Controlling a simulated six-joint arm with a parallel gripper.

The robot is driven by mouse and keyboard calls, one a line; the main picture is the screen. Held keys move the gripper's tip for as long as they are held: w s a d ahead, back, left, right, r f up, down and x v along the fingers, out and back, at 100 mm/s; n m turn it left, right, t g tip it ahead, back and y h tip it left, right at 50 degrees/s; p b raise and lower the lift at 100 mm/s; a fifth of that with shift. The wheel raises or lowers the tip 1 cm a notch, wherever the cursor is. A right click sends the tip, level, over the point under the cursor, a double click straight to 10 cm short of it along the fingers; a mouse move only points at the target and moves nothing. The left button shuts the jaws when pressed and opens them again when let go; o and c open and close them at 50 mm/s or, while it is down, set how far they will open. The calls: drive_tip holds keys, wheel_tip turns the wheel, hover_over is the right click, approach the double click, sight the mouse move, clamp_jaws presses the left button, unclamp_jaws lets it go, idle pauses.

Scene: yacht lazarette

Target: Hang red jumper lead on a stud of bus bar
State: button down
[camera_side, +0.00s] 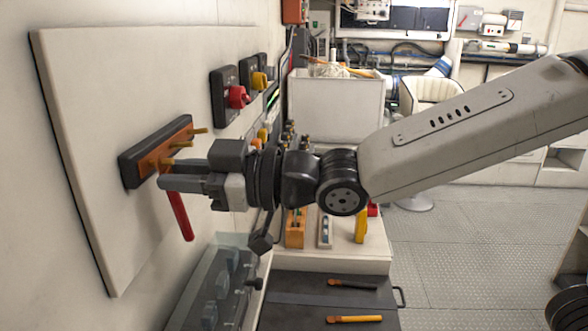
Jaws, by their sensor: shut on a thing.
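The bus bar (170,139) is a copper-coloured strip on a black base, fixed to the pale upright panel at left. Several brass studs stick out of it towards the right. My gripper (182,184) is in front of the bar's lower left end, close to the lowest stud (160,162). It is shut on the red jumper lead (181,213), which hangs down below the fingers, slightly tilted. The lead's upper end is hidden by the fingers, so I cannot tell whether it is around the stud or beside it.
A red knob switch (238,97) and a yellow knob switch (260,81) are on the panel right of the bar. A black tray (300,289) at lower centre holds a black lead (354,284) and a yellow lead (355,319). A pale bin (335,110) stands behind.

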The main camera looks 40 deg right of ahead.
drive_tip(key=shift+c, duration=2.4)
unclamp_jaws()
drive_tip(key=shift+d, duration=0.1)
drive_tip(key=v, duration=0.7)
drive_tip(key=shift+s+d, duration=0.25)
drive_tip(key=shift+s, duration=0.05)
